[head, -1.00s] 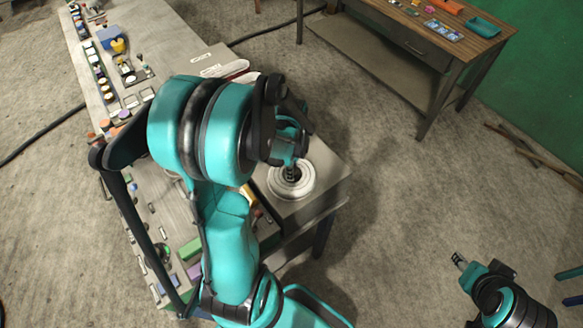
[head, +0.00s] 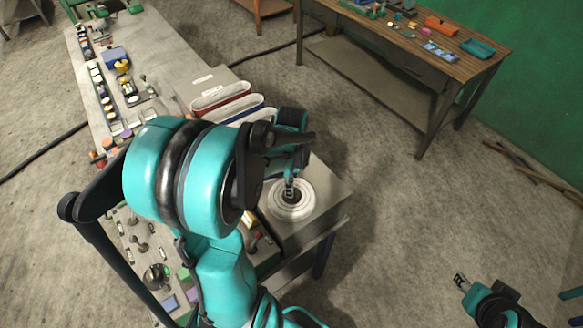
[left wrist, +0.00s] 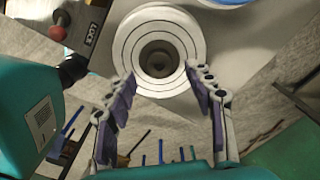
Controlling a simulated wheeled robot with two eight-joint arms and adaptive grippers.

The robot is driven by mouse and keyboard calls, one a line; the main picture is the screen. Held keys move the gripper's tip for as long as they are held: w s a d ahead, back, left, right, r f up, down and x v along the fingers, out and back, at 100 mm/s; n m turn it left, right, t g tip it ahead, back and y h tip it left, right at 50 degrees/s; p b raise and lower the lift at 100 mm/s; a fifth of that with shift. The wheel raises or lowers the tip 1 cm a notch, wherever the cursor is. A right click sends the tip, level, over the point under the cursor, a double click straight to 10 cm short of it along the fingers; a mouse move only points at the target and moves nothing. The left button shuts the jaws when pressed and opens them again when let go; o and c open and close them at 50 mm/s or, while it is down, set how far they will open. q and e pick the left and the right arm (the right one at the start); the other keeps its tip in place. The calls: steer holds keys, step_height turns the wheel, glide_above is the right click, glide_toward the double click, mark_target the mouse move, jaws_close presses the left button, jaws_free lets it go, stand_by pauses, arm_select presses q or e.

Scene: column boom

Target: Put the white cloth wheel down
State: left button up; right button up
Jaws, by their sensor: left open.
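The white cloth wheel (head: 306,199) is a round, ringed disc lying flat on the grey bench corner (head: 335,192). It also shows in the left wrist view (left wrist: 188,38), with a dark hub in its middle. My left gripper (head: 290,192) is over the wheel in the head view. In the left wrist view its fingers (left wrist: 162,98) are spread apart with nothing between them, near the wheel's lower edge. My right gripper (head: 461,281) is at the lower right over the floor, far from the wheel; its fingertips are too small to judge.
Belts in red, blue and white (head: 230,102) lie on the bench behind the wheel. Small parts and tools cover the bench's left side. A wooden table (head: 432,78) with coloured items stands at the back right.

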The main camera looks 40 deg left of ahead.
arm_select(q)
step_height(320, 180, up, 7)
steer(key=s+d+r+n+t, duration=0.2)
steer(key=d+n+t, duration=0.1)
steer(key=d+n, duration=0.3)
steer(key=s+d+r+n+t, duration=0.1)
steer(key=d+r+n+t, duration=0.2)
steer(key=d+n, duration=0.3)
steer(key=shift+s+d+r+t+p, duration=0.15)
steer(key=shift+s+d+t+p, duration=0.35)
steer(key=shift+d, duration=1.1)
steer(key=shift+w, duration=0.15)
